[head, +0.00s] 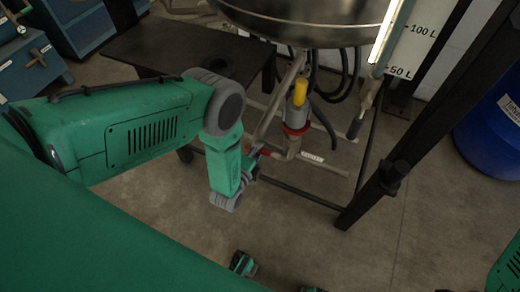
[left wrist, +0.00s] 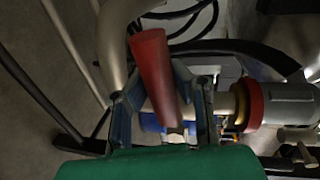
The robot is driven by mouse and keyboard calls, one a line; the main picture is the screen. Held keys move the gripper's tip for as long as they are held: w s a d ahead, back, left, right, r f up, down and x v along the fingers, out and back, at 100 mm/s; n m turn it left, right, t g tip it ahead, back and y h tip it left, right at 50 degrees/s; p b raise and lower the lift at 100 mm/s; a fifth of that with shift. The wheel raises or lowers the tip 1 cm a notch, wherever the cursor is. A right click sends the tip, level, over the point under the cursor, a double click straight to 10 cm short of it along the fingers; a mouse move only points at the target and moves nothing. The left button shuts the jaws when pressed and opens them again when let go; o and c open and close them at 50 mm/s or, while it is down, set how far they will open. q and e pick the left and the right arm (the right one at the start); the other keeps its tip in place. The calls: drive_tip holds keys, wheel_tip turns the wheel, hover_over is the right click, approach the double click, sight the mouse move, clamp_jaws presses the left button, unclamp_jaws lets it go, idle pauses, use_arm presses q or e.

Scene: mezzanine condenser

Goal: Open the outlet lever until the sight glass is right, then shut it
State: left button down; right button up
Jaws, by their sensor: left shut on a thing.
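The outlet lever has a red handle (left wrist: 153,75); in the left wrist view it stands between the fingers of my left gripper (left wrist: 160,105), which is shut on it. In the head view the left gripper (head: 251,163) is beside the pipework under the vessel, and little of the red handle (head: 264,152) shows past it. The sight glass (head: 388,38) is a bright upright tube beside a white scale (head: 413,42) marked 100 L and 50 L. I cannot make out its liquid level clearly.
A steel vessel (head: 310,22) hangs above the pipes. A yellow-topped fitting (head: 300,93) with a red collar stands close right of my gripper. A dark frame post (head: 405,150) and a blue drum (head: 492,130) are at right. A dark table (head: 185,50) is behind.

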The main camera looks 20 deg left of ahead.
use_arm(q)
drive_tip(key=shift+s+d+r+m, duration=0.1)
drive_tip(key=shift+s+r+m, duration=0.05)
drive_tip(key=shift+s+m, duration=0.15)
idle(0.4)
drive_tip(key=c, duration=1.3)
unclamp_jaws()
drive_tip(key=shift+r, duration=0.15)
drive_tip(key=shift+w, duration=0.1)
drive_tip(key=s+r, duration=0.2)
drive_tip(key=s, duration=0.9)
drive_tip(key=shift+s+r, duration=0.15)
drive_tip(key=shift+s, duration=0.25)
